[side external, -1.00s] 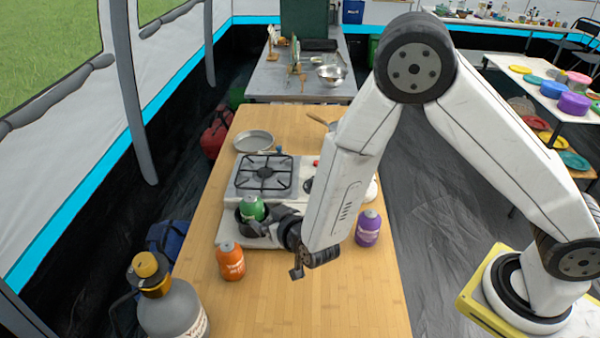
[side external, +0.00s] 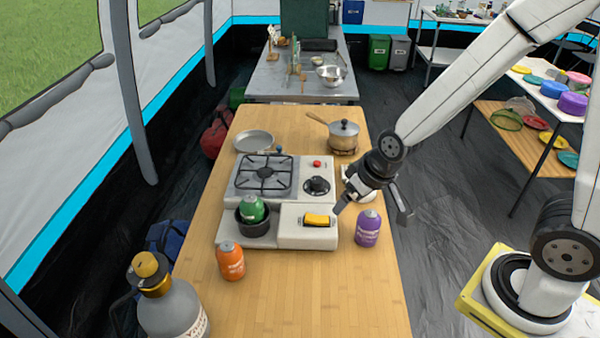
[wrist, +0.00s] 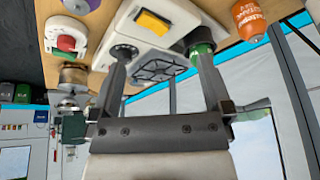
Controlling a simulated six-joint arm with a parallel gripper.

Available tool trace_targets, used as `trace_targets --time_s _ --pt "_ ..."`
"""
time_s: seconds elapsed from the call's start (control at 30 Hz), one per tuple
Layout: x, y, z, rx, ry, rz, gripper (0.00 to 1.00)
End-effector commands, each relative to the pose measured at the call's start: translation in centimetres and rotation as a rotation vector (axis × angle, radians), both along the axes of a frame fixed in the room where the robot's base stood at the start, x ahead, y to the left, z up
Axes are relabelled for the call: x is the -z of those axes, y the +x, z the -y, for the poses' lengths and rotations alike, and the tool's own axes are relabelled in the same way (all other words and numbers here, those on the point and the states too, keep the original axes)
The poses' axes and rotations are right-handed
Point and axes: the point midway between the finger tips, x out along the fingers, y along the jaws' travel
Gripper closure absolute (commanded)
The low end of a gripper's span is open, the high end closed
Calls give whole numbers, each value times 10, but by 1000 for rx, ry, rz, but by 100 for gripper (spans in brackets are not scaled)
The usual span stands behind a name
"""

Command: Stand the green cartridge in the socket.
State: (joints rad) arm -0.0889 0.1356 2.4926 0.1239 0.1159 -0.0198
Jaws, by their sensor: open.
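The green cartridge (side external: 252,208) stands about upright in the round black socket (side external: 257,230) at the front left of the white stove unit. Its lower part is hidden by the socket wall, so I cannot tell how deep it sits. In the wrist view the green cartridge (wrist: 202,49) shows partly behind one finger, beside the dark socket (wrist: 188,44). My gripper (side external: 374,208) is open and empty, in the air right of the stove near the purple cartridge, well apart from the green one. Its two spread fingers (wrist: 161,62) also show in the wrist view.
An orange cartridge (side external: 231,262) stands in front of the socket, and a purple cartridge (side external: 367,229) stands right of the stove (side external: 290,240). A pot (side external: 343,136) and a pan (side external: 254,141) are behind. A grey jug (side external: 172,308) is at front left. The front tabletop is clear.

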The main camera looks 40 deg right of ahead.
Motion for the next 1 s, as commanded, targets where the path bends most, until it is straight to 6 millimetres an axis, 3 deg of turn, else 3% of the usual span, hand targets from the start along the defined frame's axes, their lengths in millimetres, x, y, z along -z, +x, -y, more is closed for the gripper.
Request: trace_targets --time_s 0.13,0.3,1.0 --pt "-8 -30 21 -3 -31 -95 0" --pt "-11 -48 31 -5 -50 -155 0" --pt "-11 -50 32 -5 -53 -164 0"
